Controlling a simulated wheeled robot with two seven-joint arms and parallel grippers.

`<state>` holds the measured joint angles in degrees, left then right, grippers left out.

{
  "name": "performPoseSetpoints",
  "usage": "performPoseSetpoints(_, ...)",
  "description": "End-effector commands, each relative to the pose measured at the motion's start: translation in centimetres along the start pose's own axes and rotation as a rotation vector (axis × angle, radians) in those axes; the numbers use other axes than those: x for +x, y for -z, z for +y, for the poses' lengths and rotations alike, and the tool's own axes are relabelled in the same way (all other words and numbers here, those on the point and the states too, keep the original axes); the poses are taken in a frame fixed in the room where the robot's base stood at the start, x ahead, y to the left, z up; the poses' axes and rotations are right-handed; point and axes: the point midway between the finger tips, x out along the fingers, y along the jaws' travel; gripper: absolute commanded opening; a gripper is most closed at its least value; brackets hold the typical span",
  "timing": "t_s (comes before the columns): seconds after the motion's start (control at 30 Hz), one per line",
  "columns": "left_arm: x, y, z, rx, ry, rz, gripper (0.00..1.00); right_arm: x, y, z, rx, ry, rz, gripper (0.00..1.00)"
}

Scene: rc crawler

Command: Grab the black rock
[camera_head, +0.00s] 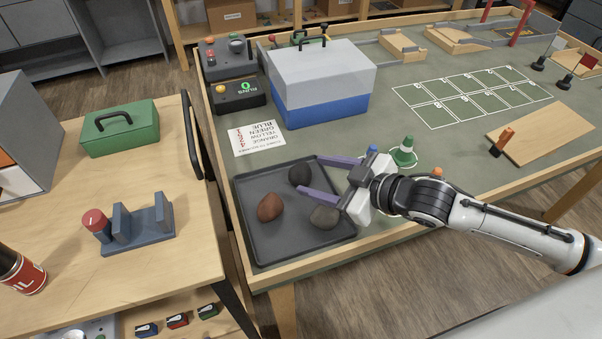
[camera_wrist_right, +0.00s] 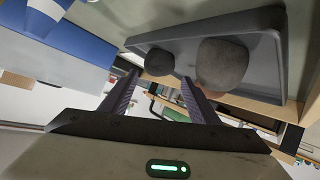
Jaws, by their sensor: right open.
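The black rock (camera_head: 300,174) sits at the back of a dark grey tray (camera_head: 249,244). A red-brown rock (camera_head: 270,207) and a grey rock (camera_head: 325,216) lie in the same tray. My right gripper (camera_head: 311,175) is open, its purple fingers spread and pointing left over the tray. The black rock is at the gap between the fingertips; I cannot tell whether they touch it. In the right wrist view the black rock (camera_wrist_right: 159,62) shows just beyond the fingertips (camera_wrist_right: 160,78), and the grey rock (camera_wrist_right: 222,64) is beside one finger. My left gripper is out of view.
A blue-and-white toolbox (camera_head: 322,85) stands behind the tray, with a printed card (camera_head: 258,138) in between. A green cone (camera_head: 404,152) stands near my right wrist. A wooden side table (camera_head: 186,263) with a green box (camera_head: 120,128) is at left. The green grid area is clear.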

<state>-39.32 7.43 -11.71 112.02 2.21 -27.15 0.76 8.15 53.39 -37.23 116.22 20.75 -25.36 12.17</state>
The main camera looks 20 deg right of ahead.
Motion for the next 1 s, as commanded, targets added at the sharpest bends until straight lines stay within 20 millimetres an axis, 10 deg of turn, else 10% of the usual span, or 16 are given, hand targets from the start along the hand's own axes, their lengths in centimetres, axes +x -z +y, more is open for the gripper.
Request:
performPoseSetpoints(0.6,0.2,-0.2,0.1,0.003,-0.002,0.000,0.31,4.8,-0.6,0.3,0.001,0.000,0.000,0.56)
performPoseSetpoints(0.8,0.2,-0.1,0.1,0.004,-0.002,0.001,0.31,4.8,-0.6,0.3,0.001,0.000,0.000,0.22)
performPoseSetpoints(1.0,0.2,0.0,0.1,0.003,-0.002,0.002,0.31,4.8,-0.4,0.3,0.000,-0.001,0.003,0.19)
